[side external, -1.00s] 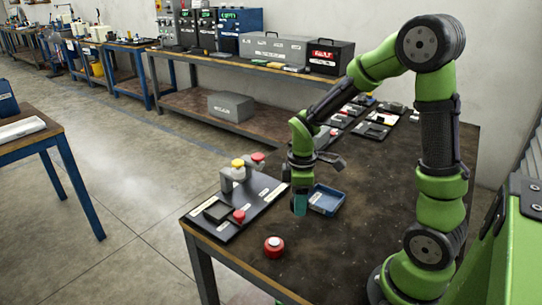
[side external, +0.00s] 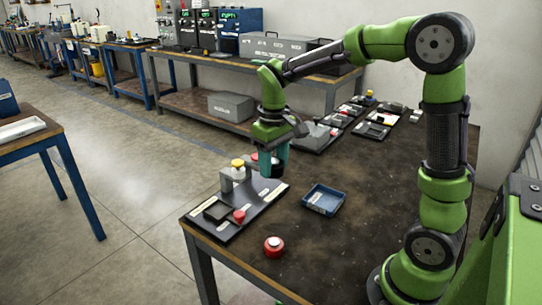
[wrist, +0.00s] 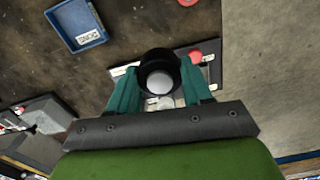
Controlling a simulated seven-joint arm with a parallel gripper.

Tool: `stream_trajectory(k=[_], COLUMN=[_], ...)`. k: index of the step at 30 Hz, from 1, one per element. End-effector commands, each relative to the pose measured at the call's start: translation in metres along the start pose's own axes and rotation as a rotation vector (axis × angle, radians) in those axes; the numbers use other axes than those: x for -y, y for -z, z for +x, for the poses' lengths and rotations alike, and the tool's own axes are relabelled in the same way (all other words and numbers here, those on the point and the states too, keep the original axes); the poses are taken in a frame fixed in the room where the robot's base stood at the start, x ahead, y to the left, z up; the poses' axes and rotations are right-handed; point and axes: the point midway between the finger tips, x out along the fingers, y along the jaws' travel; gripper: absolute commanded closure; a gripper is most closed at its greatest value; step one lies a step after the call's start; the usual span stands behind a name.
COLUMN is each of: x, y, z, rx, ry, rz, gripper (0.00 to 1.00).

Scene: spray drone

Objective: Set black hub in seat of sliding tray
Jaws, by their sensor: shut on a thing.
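The black hub (wrist: 160,57) is a dark round piece with a pale grey centre in the wrist view. My gripper (wrist: 160,92) is shut on it, with a teal finger on each side. In the side external view my gripper (side external: 274,160) holds the black hub (side external: 277,170) above the far right end of the dark fixture plate (side external: 257,205). A black square part (side external: 217,211), which looks like the sliding tray, lies low at the plate's near left beside a red knob (side external: 239,216). Its seat is too small to make out.
A grey post with a yellow top (side external: 238,164) stands on the plate, close left of my gripper. A blue bin (side external: 324,200) lies to the right, and a red button (side external: 274,246) sits near the front edge. The table's right middle is clear.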

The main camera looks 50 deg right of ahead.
Motion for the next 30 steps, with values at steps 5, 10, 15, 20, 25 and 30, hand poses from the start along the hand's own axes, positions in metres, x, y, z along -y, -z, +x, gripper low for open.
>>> stream_trajectory(k=[5, 10, 15, 20, 25, 30], x=[-0.089, -0.171, -0.238, -0.277, -0.297, -0.319], y=[-0.016, -0.050, -0.100, -0.142, -0.163, -0.147], z=[0.028, 0.059, 0.089, 0.110, 0.124, 0.126], rx=[0.005, 0.006, 0.006, 0.005, 0.003, 0.000], ry=[0.001, 0.001, 0.000, 0.001, 0.000, -0.002], rz=[0.247, 0.467, 0.661, 0.784, 0.820, 0.787], gripper=[0.85, 0.85, 0.85, 0.85, 0.85, 0.85])
